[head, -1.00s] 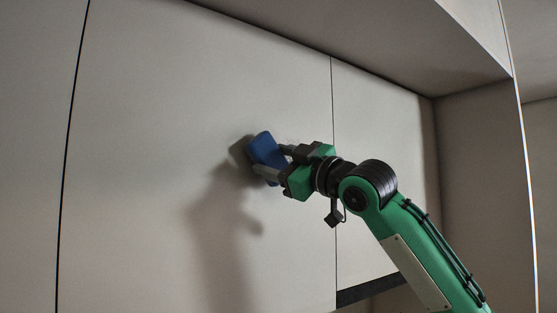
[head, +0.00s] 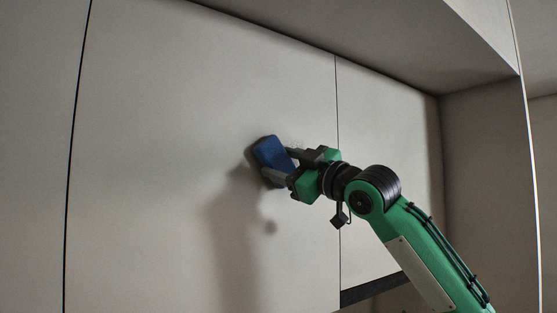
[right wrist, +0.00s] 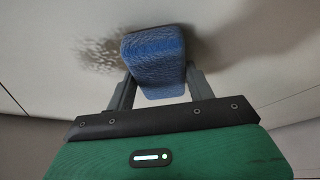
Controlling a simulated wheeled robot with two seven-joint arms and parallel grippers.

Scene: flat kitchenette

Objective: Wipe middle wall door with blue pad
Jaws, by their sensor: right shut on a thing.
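The middle wall door (head: 150,150) is a large pale flat panel between two dark seams in the head view. My right gripper (head: 280,163) is shut on the blue pad (head: 272,152) in front of the door's right part. In the right wrist view, the pad (right wrist: 153,62) sits between the two grey fingers of the right gripper (right wrist: 157,85). The pad's far end is at or very near the door; I cannot tell if it touches. A grey speckled smudge (right wrist: 98,55) shows on the door beside the pad. My left gripper is not in view.
A narrower door (head: 385,175) lies right of the seam, behind my right arm. An overhanging panel (head: 400,45) runs above the doors, and a side wall (head: 485,170) stands at the right. The door's left part is clear.

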